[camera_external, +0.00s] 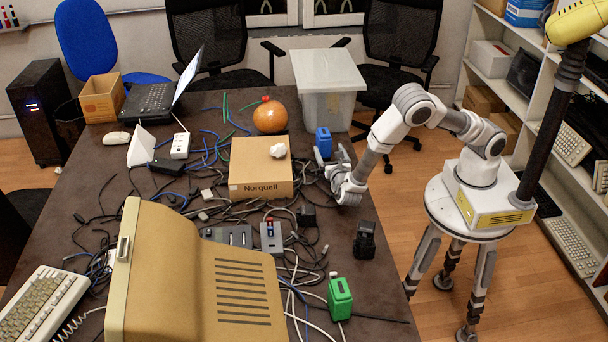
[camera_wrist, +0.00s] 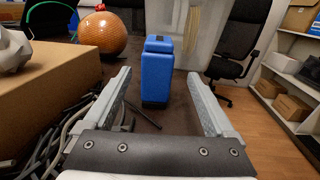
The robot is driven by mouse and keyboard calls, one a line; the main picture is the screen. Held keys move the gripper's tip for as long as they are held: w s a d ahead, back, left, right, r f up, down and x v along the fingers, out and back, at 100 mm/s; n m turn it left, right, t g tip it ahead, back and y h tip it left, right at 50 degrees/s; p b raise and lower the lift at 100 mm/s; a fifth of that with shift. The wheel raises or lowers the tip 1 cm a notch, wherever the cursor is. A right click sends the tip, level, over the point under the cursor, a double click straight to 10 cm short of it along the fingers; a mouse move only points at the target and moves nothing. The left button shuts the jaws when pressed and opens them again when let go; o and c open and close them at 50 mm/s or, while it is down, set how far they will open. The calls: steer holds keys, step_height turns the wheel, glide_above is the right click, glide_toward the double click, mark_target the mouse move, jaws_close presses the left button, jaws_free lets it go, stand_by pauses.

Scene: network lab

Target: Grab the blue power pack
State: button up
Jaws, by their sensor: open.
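The blue power pack (camera_external: 324,142) stands upright on the dark table, beyond my gripper and in front of the clear plastic bin. It also shows in the wrist view (camera_wrist: 156,72), ahead of and between my two fingers. My gripper (camera_external: 333,157) is open and empty, low over the table to the right of the cardboard box. In the wrist view my gripper (camera_wrist: 160,92) has its fingers wide apart, with the pack beyond the fingertips. The pack's base shows on the table. No contact between fingers and pack is visible.
A cardboard box (camera_external: 262,177) with a crumpled white lump sits left of my gripper. An orange ball (camera_external: 270,116) and the clear bin (camera_external: 328,105) stand behind. Cables lie around the box. A green pack (camera_external: 340,298) and a black device (camera_external: 365,240) stand near the front right.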

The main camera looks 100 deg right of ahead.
mark_target(327, 146)
steer(key=d, duration=0.3)
steer(key=shift+w+d, duration=0.15)
steer(key=shift+d, duration=0.25)
steer(key=shift+w+d+r+b, duration=0.15)
steer(key=shift+d+b, duration=0.15)
steer(key=shift+d, duration=0.6)
steer(key=shift+w+d+r+b, duration=0.1)
steer(key=shift+w+d+b, duration=0.15)
steer(key=shift+d, duration=0.6)
steer(key=shift+w+d+r+b, duration=0.1)
steer(key=shift+d+b, duration=0.25)
steer(key=shift+d, duration=0.55)
jaws_close()
